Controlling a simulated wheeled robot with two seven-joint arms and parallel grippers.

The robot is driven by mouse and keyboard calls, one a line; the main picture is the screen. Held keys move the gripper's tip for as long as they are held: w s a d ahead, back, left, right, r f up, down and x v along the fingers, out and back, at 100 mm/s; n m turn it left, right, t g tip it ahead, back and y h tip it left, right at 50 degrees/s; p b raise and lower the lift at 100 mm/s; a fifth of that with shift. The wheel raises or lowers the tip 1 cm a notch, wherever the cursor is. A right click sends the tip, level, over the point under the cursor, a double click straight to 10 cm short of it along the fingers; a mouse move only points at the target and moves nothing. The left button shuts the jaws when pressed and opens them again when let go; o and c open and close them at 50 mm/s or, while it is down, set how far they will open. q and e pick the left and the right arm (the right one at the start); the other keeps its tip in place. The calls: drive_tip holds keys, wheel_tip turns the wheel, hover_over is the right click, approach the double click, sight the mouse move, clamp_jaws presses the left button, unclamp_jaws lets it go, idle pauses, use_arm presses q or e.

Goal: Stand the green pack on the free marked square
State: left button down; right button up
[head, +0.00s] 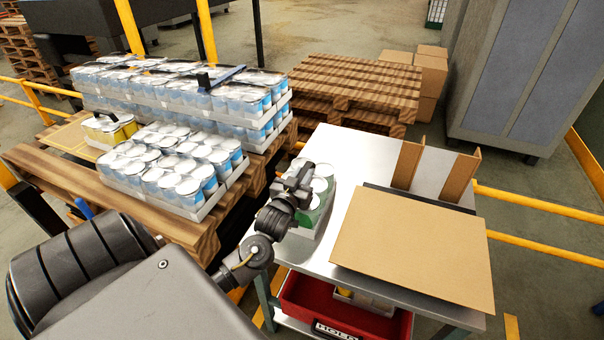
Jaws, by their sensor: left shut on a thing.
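The green pack (318,217) is a tray of white-topped cans with green sides, upright at the left end of the metal table (345,150). My left gripper (299,180) is shut on the pack's left side and hides part of it. I cannot tell whether the pack rests on the table or is just above it. A tan board (66,138) lies on the loaded pallet (75,195) at the far left, with a bare part left of a small yellow pack (109,129). I cannot make out a marked square's outline. My right gripper is out of view.
Blue can trays (172,172) stand on the pallet between the table and the tan board, with taller stacks (190,95) behind. A large cardboard sheet (415,245) covers the table's right part. A red bin (345,310) sits below. Yellow rails (540,207) run behind.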

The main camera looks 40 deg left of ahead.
use_arm(q)
drive_tip(key=c, duration=1.3)
unclamp_jaws()
